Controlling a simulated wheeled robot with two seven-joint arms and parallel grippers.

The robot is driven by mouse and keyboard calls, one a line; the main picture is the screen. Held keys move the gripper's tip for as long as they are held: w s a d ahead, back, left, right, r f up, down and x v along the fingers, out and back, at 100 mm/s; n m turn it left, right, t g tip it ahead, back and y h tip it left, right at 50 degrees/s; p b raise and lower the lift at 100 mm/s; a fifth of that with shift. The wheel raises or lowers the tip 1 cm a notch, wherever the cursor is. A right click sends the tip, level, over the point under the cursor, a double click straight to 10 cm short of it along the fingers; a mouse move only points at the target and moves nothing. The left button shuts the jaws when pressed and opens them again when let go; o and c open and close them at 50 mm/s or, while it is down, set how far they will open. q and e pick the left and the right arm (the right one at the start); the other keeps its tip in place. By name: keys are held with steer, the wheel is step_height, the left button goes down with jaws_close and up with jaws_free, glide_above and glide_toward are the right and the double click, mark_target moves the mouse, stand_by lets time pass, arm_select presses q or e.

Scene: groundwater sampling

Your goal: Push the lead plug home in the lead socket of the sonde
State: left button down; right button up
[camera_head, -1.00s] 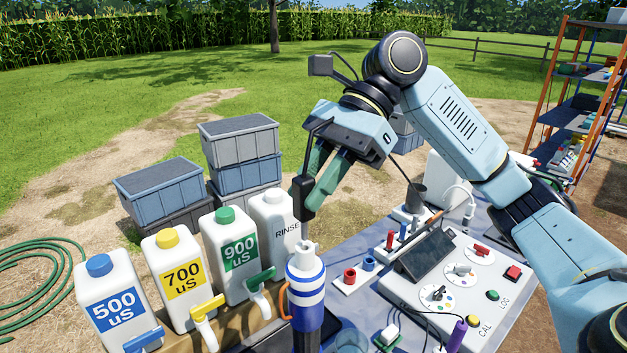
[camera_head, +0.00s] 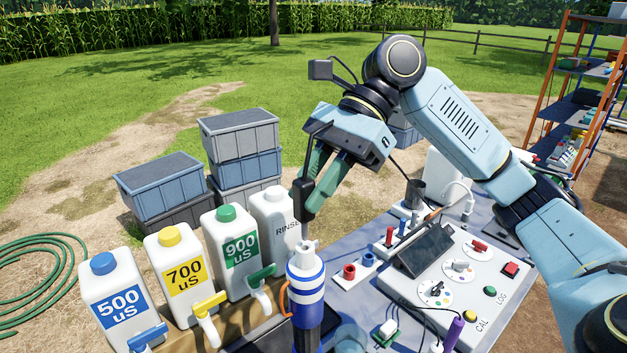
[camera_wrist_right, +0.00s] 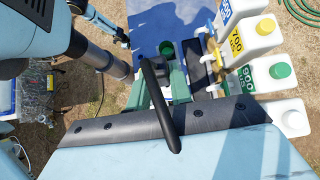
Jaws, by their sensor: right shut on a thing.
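The sonde (camera_head: 306,283) stands upright at the front centre of the head view, blue and white banded, with a light grey socket top (camera_head: 309,246) and an orange handle on its left. My right gripper (camera_head: 316,190) reaches in from the right with green fingers, shut on the black lead plug (camera_head: 303,193). In the right wrist view, a dark bar crosses the green fingers, and the plug's tip cannot be made out.
Bottles marked 500 (camera_head: 121,301), 700 (camera_head: 180,284), 900 (camera_head: 234,256) and RINSE (camera_head: 273,225) stand close on the left. A control panel (camera_head: 455,315) with knobs and a screen lies to the right. Grey crates (camera_head: 239,135) are stacked behind the bottles.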

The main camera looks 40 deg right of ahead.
steer(key=shift+p, duration=0.3)
stand_by(0.4)
steer(key=shift+f+b, duration=0.3)
steer(key=shift+f, duration=1.85)
steer(key=o, duration=1)
steer(key=v, duration=1.3)
steer(key=shift+d+r, duration=0.1)
steer(key=shift+r, duration=0.05)
